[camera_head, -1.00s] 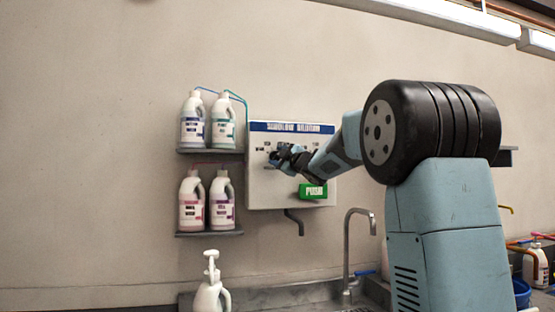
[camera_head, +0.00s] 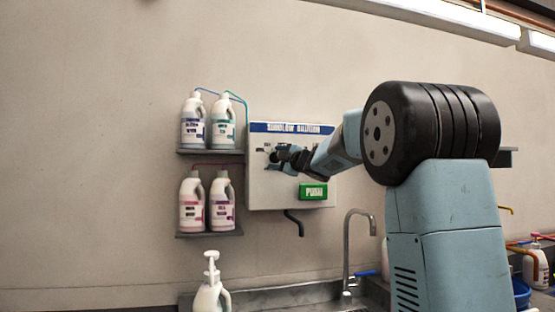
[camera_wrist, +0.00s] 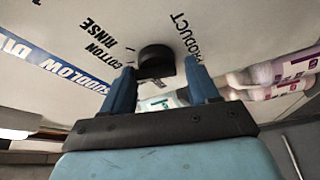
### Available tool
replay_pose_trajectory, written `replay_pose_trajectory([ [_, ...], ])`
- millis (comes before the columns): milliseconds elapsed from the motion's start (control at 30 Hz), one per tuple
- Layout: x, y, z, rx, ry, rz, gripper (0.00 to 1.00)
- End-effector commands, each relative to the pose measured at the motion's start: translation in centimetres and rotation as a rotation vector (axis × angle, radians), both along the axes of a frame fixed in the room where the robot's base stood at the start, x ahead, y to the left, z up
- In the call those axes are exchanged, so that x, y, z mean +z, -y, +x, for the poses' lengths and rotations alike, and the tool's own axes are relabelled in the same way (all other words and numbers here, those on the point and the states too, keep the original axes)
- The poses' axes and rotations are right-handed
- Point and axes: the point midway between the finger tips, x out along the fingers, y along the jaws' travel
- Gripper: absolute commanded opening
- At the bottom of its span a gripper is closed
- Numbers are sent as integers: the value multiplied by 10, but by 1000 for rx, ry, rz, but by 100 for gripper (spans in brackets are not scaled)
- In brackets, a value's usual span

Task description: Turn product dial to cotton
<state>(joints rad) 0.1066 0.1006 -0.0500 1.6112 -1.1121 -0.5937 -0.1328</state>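The black product dial (camera_wrist: 155,60) sits on the white dispenser panel, beside the word PRODUCT; the words COTTON and RINSE are printed on its other side. My gripper (camera_wrist: 158,66) is open, with one blue finger on each side of the dial and small gaps showing between fingers and dial. In the head view my gripper (camera_head: 275,157) is at the front of the dispenser box (camera_head: 262,190) and hides the dial there. I cannot clearly tell the dial's pointer direction.
A green PUSH bar (camera_head: 313,191) is just below my gripper, with a dark spout (camera_head: 294,222) under the box. Bottles stand on an upper shelf (camera_head: 210,152) and a lower shelf (camera_head: 210,234) to the left. A tap (camera_head: 347,245) rises at the sink below.

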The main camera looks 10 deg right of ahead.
Motion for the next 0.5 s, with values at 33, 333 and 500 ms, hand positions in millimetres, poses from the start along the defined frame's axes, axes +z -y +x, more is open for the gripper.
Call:
replay_pose_trajectory([
  [33, 0, -1, 0, 1, -1, 0, 61],
  [333, 2, 1, 0, -2, 2, 1, 74],
  [500, 2, 3, -4, -2, 3, 1, 74],
])
